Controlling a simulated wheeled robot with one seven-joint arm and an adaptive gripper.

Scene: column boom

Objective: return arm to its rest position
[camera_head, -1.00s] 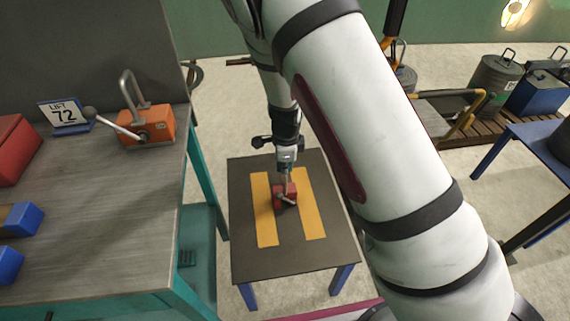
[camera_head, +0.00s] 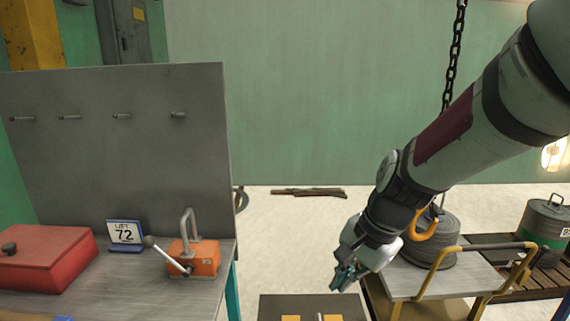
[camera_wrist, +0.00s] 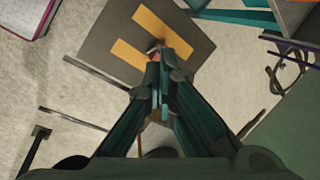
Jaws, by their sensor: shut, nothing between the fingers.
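My gripper (camera_head: 343,279) is raised in front of the far floor in the head view, with my arm reaching in from the upper right. Its fingers are shut and hold nothing; in the wrist view the closed fingertips (camera_wrist: 161,60) point down toward a dark low table with yellow strips (camera_wrist: 118,32). A small red thing (camera_wrist: 154,52) shows on that table just past the fingertips, mostly hidden by them. The table's top edge also shows at the bottom of the head view (camera_head: 272,303).
A grey workbench (camera_head: 130,285) at left holds a red box (camera_head: 45,262), a "LIFT 72" sign (camera_head: 125,234) and an orange lever block (camera_head: 205,258). A chain (camera_head: 453,60) with an orange hook (camera_head: 424,222) hangs close to my arm, near a grey weight (camera_head: 440,250) and yellow-railed cart (camera_head: 470,248).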

